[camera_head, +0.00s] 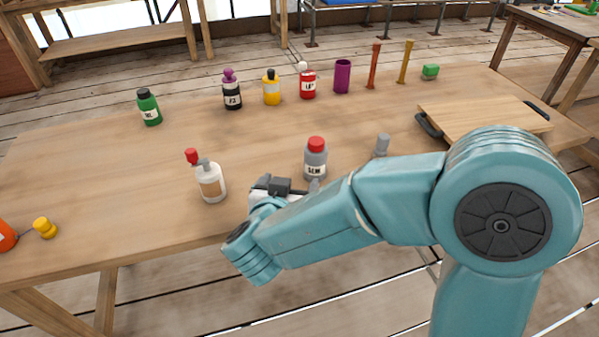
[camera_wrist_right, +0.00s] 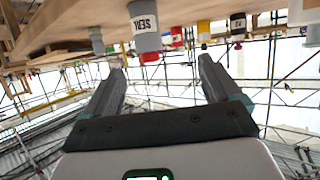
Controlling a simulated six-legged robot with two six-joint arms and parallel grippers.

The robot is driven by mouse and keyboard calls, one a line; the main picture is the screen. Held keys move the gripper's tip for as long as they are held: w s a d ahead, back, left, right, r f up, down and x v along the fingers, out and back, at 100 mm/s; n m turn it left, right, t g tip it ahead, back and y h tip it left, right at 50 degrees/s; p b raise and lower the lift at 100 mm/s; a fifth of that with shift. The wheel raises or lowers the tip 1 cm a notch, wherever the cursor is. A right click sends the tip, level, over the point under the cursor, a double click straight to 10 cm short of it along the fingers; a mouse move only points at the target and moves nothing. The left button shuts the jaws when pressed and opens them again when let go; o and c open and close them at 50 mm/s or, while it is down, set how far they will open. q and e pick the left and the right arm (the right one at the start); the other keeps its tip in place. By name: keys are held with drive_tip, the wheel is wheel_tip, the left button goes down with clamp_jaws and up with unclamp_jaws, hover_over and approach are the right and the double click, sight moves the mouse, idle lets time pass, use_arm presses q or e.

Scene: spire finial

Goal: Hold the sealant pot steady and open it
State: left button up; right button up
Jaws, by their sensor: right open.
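The sealant pot (camera_head: 316,164) is most likely the grey pot with a red cap and a white label, standing upright near the front middle of the table. The cap is on it. It also shows upside down in the wrist view (camera_wrist_right: 146,38), beyond the fingers. My right gripper (camera_head: 296,188) is just in front of the pot, low and near the table's front edge, partly hidden by my own arm. In the wrist view its two fingers (camera_wrist_right: 162,68) are spread apart with nothing between them, and I see no contact with the pot. My left gripper is out of view.
A white bottle (camera_head: 211,186) with a grey top stands left of my right gripper. A small grey item (camera_head: 382,145) is right of the pot. Several bottles, including a red one (camera_head: 308,84), line the back. A wooden board (camera_head: 480,122) lies at the right.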

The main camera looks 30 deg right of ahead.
sight(313, 164)
drive_tip(key=shift+m+g, duration=0.4)
drive_tip(key=b+x, duration=0.1)
drive_tip(key=x, duration=0.3)
drive_tip(key=s+d+x, duration=0.1)
drive_tip(key=x, duration=0.3)
drive_tip(key=b+x, duration=0.1)
drive_tip(key=x, duration=0.3)
drive_tip(key=shift+s+d+b, duration=0.2)
drive_tip(key=shift+d+b, duration=0.1)
drive_tip(key=shift+b, duration=0.05)
drive_tip(key=shift+w+d+f, duration=0.2)
drive_tip(key=shift+w+d, duration=0.05)
drive_tip(key=shift+w, duration=0.2)
drive_tip(key=b+x, duration=0.1)
drive_tip(key=x, duration=0.4)
drive_tip(key=shift+s, duration=0.1)
drive_tip(key=c, duration=1.2)
wheel_tip(313, 164, up, 20)
drive_tip(key=p, duration=0.7)
drive_tip(key=shift+c, duration=0.2)
